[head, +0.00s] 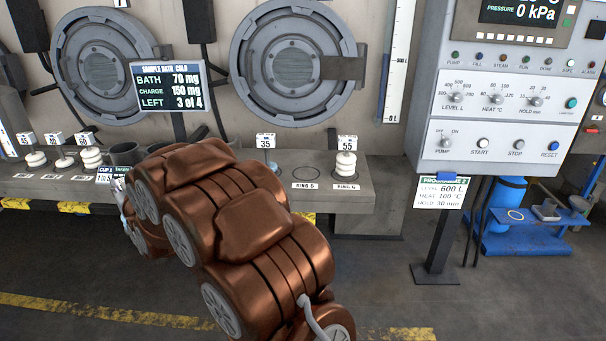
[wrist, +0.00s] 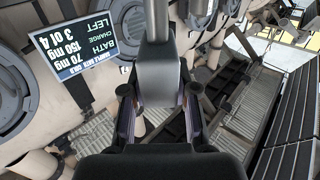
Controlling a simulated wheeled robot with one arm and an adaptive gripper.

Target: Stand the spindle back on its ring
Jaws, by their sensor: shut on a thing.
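My gripper (wrist: 159,105) shows in the wrist view with its two dark fingers on either side of a dark grey block with a pale metal rod above it. I take this held piece to be the spindle (wrist: 157,22); its far end is cut off by the frame. In the head view my copper arm hides most of the gripper and the held piece.
A "35" tag (head: 265,141) stands left of the empty ring. Several white stacked pieces (head: 91,158) and dark cups (head: 125,153) stand at the bench's left. A sample bath screen (head: 172,86) rises behind my arm.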

